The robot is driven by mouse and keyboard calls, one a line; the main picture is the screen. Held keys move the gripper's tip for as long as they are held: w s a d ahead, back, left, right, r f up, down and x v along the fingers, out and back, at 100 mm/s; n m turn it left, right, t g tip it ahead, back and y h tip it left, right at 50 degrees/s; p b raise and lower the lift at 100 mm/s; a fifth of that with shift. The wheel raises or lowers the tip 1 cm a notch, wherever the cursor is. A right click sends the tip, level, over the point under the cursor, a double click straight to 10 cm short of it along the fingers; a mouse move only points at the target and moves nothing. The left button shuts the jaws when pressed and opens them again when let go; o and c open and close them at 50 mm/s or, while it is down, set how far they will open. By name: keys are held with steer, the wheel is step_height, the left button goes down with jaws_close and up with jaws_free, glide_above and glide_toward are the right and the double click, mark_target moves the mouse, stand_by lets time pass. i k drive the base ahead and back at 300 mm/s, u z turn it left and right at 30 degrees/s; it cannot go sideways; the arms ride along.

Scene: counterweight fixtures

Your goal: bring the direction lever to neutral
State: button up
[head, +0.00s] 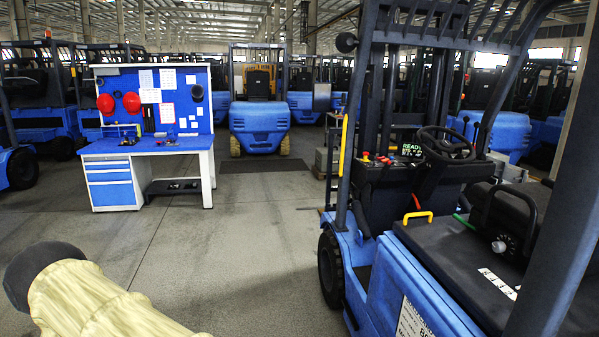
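A blue forklift (412,285) stands at the right, with its open driver's place facing me. Its black steering wheel (447,143) sits above a dark dashboard. A small red-orange lever (416,201) shows below the wheel. I cannot tell for sure which is the direction lever, or its position. My cream-sleeved arm is at the bottom left; my gripper is not in view.
Blue overhead-guard posts frame the cab. A workbench (150,160) with a pegboard stands at the left. The grey floor (245,235) between is clear. Other forklifts are parked behind.

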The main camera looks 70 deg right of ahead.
mark_target(414, 166)
steer(key=z, duration=2.1)
steer(key=i, duration=1.45)
steer(key=z, duration=0.15)
